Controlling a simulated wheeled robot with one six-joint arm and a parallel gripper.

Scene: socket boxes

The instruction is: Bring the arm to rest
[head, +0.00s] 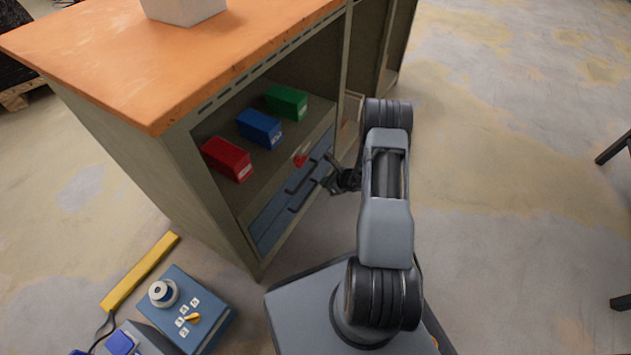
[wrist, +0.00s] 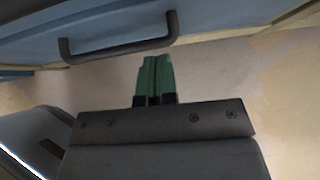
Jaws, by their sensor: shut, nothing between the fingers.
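My gripper (head: 331,185) is in front of the cabinet's blue drawers in the head view. In the wrist view its green fingers (wrist: 154,78) are together with nothing between them. They point toward a dark drawer handle (wrist: 118,46), apart from it as far as I can tell. My arm (head: 386,215) reaches forward from my base, bent at the elbow.
The cabinet (head: 200,195) has an orange top (head: 150,70).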

